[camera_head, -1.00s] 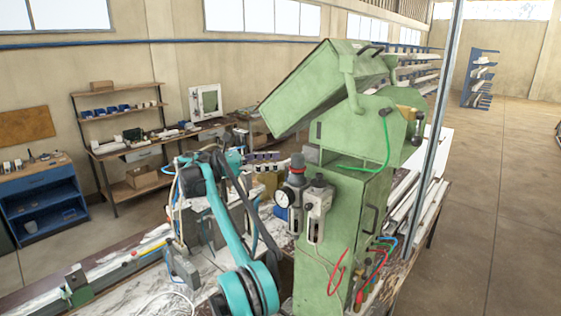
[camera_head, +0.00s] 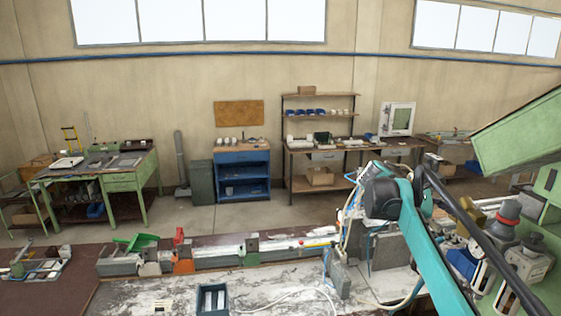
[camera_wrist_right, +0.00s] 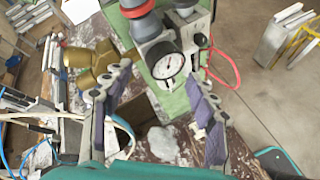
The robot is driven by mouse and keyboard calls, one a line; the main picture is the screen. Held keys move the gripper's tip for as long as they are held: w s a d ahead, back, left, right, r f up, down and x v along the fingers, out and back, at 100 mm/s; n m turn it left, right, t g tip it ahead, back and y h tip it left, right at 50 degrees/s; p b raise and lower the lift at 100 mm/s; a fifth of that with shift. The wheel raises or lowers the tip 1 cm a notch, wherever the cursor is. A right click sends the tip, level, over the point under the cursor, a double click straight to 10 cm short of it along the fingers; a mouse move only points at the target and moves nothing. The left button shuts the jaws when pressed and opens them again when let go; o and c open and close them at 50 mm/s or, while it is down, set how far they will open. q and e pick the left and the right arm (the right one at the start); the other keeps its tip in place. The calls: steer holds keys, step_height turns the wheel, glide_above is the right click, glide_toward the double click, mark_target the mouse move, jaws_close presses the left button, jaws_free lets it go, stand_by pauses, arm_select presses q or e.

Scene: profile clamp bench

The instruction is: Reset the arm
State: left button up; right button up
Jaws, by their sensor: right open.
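My right gripper (camera_wrist_right: 160,78) is open and empty in the wrist view, its two purple-padded fingers spread apart. A round pressure gauge on a grey air regulator (camera_wrist_right: 168,64) shows beyond and between the fingers; I cannot tell the exact gap. In the head view my teal right arm rises from the lower right and bends at a dark joint near the middle right. Its jaws are hard to make out there. My left gripper is not in view.
The green machine (camera_head: 510,140) and its red-knobbed regulator (camera_head: 507,212) stand close to my right arm. A brass part (camera_wrist_right: 90,62) lies left of the fingers. A long profile rail (camera_head: 210,256) runs along the bench. A blue-grey tray (camera_head: 212,299) sits in front. Bare floor lies beyond.

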steer(key=s+a+f+m+t+y, duration=0.35)
steer(key=s+a+f, duration=0.35)
steer(key=a+f, duration=0.25)
steer(key=s+a+f+m+t+y, duration=0.35)
steer(key=s+a+f, duration=0.35)
steer(key=a, duration=0.4)
steer(key=s+a+f+m+t+y, duration=0.3)
steer(key=s+a+f+y, duration=0.25)
steer(key=a+f, duration=0.4)
step_height(320, 180, down, 37)
steer(key=a+b, duration=0.1)
steer(key=b, duration=3.7)
steer(key=shift+s+f, duration=0.2)
steer(key=shift+r+h, duration=0.15)
steer(key=shift+h, duration=0.1)
